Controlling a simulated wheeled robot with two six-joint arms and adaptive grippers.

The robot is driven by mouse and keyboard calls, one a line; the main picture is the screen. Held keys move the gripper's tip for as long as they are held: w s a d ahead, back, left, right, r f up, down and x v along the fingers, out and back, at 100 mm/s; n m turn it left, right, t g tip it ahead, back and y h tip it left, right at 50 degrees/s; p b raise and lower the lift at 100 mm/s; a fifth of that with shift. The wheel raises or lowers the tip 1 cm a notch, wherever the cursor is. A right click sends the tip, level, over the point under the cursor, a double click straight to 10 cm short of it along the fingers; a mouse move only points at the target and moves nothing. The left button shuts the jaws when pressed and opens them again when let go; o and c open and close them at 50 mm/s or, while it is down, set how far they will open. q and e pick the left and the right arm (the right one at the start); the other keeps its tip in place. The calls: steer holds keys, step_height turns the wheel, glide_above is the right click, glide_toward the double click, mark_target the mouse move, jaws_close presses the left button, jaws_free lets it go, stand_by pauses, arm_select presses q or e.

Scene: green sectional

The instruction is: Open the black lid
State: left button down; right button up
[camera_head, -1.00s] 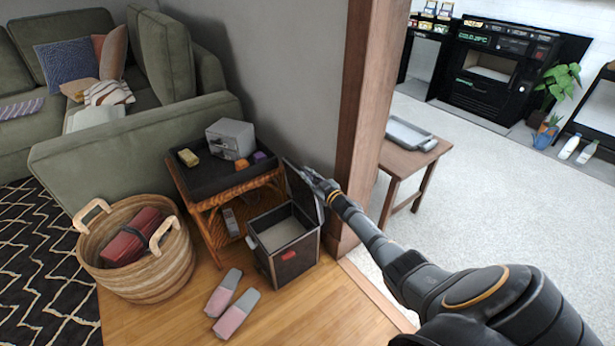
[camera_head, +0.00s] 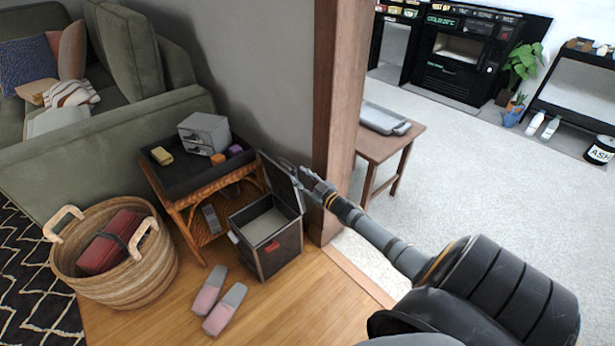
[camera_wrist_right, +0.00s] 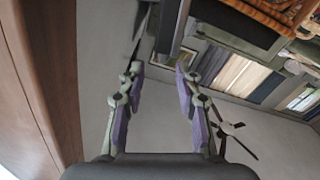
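The black lid (camera_head: 281,180) belongs to a dark box (camera_head: 272,240) on the wooden floor. The lid stands raised at the box's back edge, and the pale inside of the box shows. My right gripper (camera_head: 303,178) is just right of the raised lid, near its upper part. In the right wrist view my right gripper (camera_wrist_right: 160,72) has its two fingers apart, with nothing clearly held between them. A dark thin edge by the left fingertip may be the lid; I cannot tell if they touch. My left gripper is not in view.
A wicker table (camera_head: 202,211) with a dark tray top stands behind the box. A woven basket (camera_head: 150,270) is at left, and slippers (camera_head: 223,301) lie in front. A wooden post (camera_head: 338,110) rises close behind my right gripper. Floor right of the slippers is clear.

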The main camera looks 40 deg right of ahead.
steer(key=shift+s, duration=1.85)
